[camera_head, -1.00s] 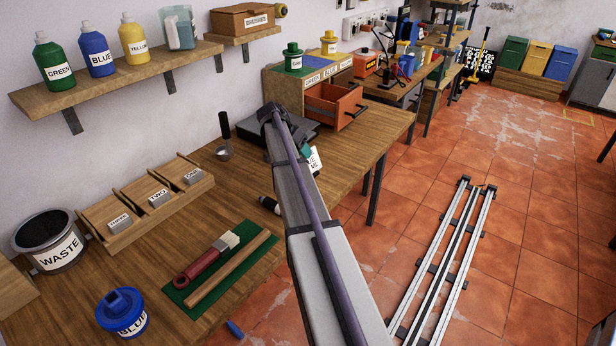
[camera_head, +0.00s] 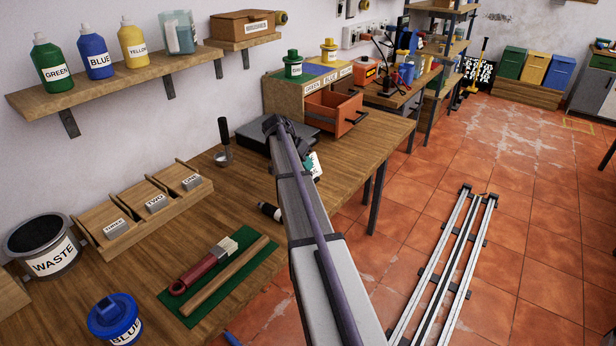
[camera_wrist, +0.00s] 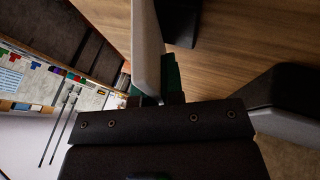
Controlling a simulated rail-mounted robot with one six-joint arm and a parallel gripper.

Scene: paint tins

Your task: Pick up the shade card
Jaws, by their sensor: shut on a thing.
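The shade card (camera_wrist: 147,45) seems to be the thin pale slab seen nearly edge-on in the wrist view, rising from between the jaws. My gripper (camera_wrist: 157,97) is shut on it. In the head view, a white piece with a teal patch and dark print shows just right of my arm, over the bench's front edge; it looks like the same card (camera_head: 313,168). My arm hides the jaws and part of the card there. A green bit shows beside the slab in the wrist view; I cannot tell what it is.
The wooden bench (camera_head: 345,170) carries a green mat (camera_head: 247,268) with a brush, a blue tin (camera_head: 115,318), a waste bin (camera_head: 45,246) and a sloped three-slot rack (camera_head: 140,222). An open orange drawer (camera_head: 337,112) juts out behind. Floor rails (camera_head: 447,262) lie right.

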